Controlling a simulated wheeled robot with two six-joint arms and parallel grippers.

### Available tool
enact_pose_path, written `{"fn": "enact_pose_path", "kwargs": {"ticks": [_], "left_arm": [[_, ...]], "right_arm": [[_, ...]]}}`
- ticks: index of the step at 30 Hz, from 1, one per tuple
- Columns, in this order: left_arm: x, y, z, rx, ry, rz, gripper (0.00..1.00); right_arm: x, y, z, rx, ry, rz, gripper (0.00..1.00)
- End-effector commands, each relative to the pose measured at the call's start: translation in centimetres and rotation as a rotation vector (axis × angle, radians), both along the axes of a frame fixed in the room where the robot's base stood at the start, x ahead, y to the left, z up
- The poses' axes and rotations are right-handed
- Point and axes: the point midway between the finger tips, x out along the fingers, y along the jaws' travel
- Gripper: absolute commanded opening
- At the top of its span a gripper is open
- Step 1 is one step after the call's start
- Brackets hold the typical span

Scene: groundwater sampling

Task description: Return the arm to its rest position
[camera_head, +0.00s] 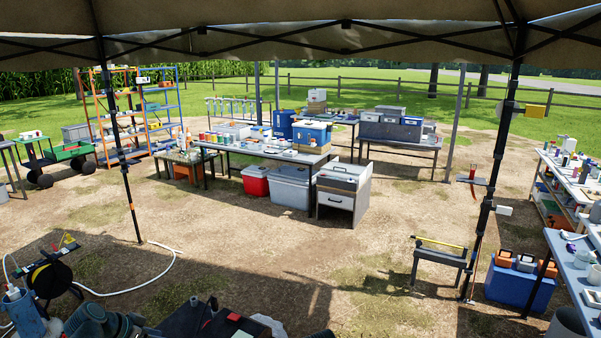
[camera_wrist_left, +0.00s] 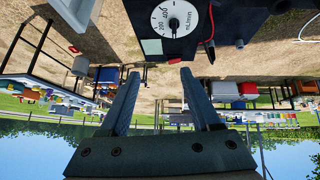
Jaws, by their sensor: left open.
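My left gripper (camera_wrist_left: 160,73) shows in the left wrist view, where the scene appears upside down. Its two dark fingers stand apart with nothing between them. A black box with a white mL/min dial (camera_wrist_left: 174,18) is at the top of that view, apart from the fingertips. Neither gripper can be made out in the head view. My right gripper is in neither view.
In the head view, a dark box (camera_head: 197,320) is at the bottom edge. A white hose (camera_head: 130,288) lies on the ground at left. A low bench (camera_head: 440,257) and a side table (camera_head: 575,262) stand at right. Open dirt lies between.

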Motion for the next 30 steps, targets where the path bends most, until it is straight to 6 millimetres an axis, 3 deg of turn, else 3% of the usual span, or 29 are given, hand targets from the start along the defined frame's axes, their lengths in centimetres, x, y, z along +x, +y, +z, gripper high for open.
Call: {"fn": "enact_pose_path", "kwargs": {"ticks": [8, 10, 15, 18, 24, 30], "left_arm": [[-1.3, -9.0, -2.2, 0.010, 0.180, -0.033, 0.64], [-2.1, -12.1, -3.0, 0.028, 0.246, -0.039, 0.64], [-5.6, -19.9, -4.8, 0.114, 0.418, -0.027, 0.64], [-8.0, -23.5, -5.7, 0.187, 0.497, -0.002, 0.64], [-12.7, -28.7, -6.6, 0.342, 0.585, 0.077, 0.64], [-15.4, -30.9, -6.7, 0.445, 0.597, 0.148, 0.64]], "right_arm": [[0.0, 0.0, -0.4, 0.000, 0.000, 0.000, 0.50], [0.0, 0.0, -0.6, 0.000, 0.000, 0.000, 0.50], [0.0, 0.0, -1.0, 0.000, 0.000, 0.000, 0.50], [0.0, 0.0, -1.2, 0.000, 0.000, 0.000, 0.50], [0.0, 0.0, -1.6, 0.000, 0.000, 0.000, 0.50], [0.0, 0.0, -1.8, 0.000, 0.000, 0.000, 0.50]]}}
